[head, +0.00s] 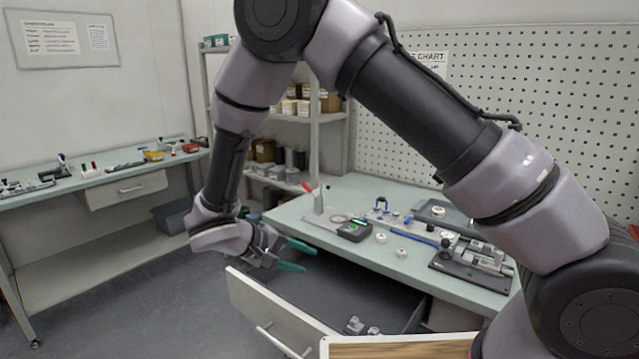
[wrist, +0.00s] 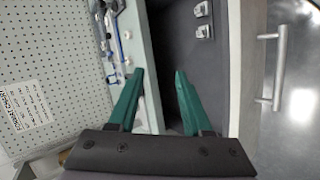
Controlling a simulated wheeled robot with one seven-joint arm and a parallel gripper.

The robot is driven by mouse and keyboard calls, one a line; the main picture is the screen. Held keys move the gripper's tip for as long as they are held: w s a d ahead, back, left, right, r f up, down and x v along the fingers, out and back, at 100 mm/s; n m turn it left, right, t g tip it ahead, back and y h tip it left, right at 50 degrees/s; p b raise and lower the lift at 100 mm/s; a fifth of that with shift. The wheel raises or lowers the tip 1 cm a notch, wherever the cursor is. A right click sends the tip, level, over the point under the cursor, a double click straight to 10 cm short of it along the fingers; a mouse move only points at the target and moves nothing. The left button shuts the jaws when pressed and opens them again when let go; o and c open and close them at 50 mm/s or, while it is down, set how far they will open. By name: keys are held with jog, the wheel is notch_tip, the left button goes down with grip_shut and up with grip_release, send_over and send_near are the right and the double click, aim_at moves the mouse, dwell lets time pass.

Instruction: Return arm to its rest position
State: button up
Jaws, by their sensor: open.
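My gripper (head: 297,256) has green fingers and is open and empty. In the head view it hangs at the left of the open drawer (head: 247,297), above its back left part. In the wrist view the gripper (wrist: 157,80) points along the gap between the workbench edge and the drawer, its fingers spread apart with nothing between them. My arm arches up from the lower right and bends down at the left. The drawer is pulled out from the workbench (head: 300,232), and small metal parts (wrist: 203,20) lie in it.
On the workbench stand a red-handled press (head: 317,205), a dark device with a green display (head: 354,231), white round caps (head: 401,252) and a metal clamp fixture (head: 474,257). A pegboard (head: 560,110) rises behind. A second bench (head: 100,177) stands left; the floor between is clear.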

jog(key=w+d+r+m+g+y, duration=0.1)
jog(key=d+r+m+g+y, duration=0.45)
jog(key=d+r, duration=1.3)
jog(key=s+d+r+m+t+y, duration=0.2)
jog(key=s+d+r+t, duration=0.1)
jog(key=r, duration=0.4)
jog(key=s+d+r+m+t+y, duration=0.2)
jog(key=s+d+r+t+y, duration=0.1)
jog(key=s+d+r, duration=0.3)
jog(key=shift+s+d+r+m+t+y, duration=0.3)
jog(key=shift+d+r+t, duration=0.4)
jog(key=shift+r, duration=0.5)
jog(key=shift+w+g, duration=0.1)
jog(key=shift+g, duration=0.15)
